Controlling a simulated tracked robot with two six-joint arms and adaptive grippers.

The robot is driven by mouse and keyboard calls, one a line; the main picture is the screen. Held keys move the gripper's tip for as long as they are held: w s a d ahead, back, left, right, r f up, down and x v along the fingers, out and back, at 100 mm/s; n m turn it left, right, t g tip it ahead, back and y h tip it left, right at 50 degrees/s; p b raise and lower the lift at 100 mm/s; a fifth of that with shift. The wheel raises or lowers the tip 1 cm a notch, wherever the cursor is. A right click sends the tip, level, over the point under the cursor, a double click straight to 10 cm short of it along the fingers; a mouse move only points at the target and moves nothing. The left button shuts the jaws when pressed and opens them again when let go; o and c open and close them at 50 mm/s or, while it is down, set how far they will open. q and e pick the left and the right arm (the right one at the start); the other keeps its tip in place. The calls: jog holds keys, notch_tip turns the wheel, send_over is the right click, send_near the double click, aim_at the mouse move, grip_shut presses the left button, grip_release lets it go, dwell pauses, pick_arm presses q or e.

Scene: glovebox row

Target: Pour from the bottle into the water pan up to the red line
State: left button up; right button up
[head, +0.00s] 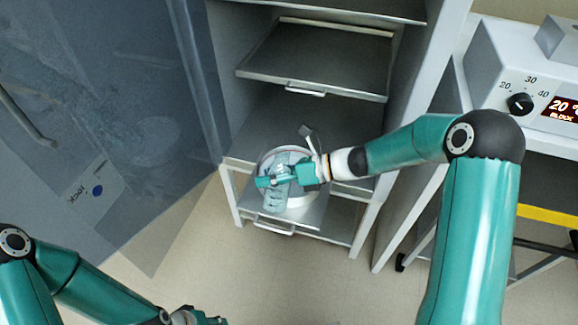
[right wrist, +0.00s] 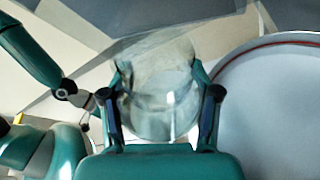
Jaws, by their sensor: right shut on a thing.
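The water pan (head: 306,199) is a round white vessel low in the open cabinet, partly hidden by my right arm. It also shows large at the right of the right wrist view (right wrist: 265,115), with a red line along its inside near the rim. My right gripper (head: 268,181) is shut on a clear bottle (right wrist: 157,95), with one finger on each side of it. In the head view the bottle (head: 279,199) overlaps the pan. Its mouth and any stream are not clear. My left gripper (head: 195,318) is at the bottom edge, partly cut off.
The cabinet has a pulled-out shelf (head: 320,58) above the pan and a lower shelf (head: 335,220) beneath. A see-through door (head: 110,110) stands open at the left. A dial-and-display unit (head: 535,85) stands at the right. The floor in front is clear.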

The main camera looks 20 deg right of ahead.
jog(key=shift+w+d+m+y, duration=0.15)
jog(key=shift+w+m+y, duration=0.1)
jog(key=shift+m+y, duration=0.05)
jog(key=shift+f, duration=0.5)
jog(key=shift+s+f+m, duration=0.1)
jog(key=shift+f+m, duration=0.15)
jog(key=shift+m, duration=0.25)
jog(key=shift+f+g+y, duration=0.25)
jog(key=shift+g+y, duration=0.05)
jog(key=shift+s+r+m, duration=0.2)
jog(key=shift+r+m, duration=0.25)
jog(key=shift+m, duration=0.25)
jog(key=shift+s+a+f+m+g+y, duration=0.1)
jog(key=shift+a+f+m+g+y, duration=0.25)
jog(key=shift+m+y, duration=0.3)
dwell(0.8)
jog(key=shift+s+f+m+y+b, duration=0.15)
jog(key=shift+m+y+b, duration=0.1)
jog(key=shift+m+b, duration=0.4)
dwell(0.8)
jog(key=shift+w+d+r+m+p, duration=0.1)
jog(key=shift+w+r+m+p, duration=0.15)
jog(key=shift+p, duration=0.2)
jog(key=shift+w+d+r+m+y+p, duration=0.35)
jog(key=shift+w+m+p, duration=0.15)
jog(key=shift+p, duration=0.5)
dwell(0.3)
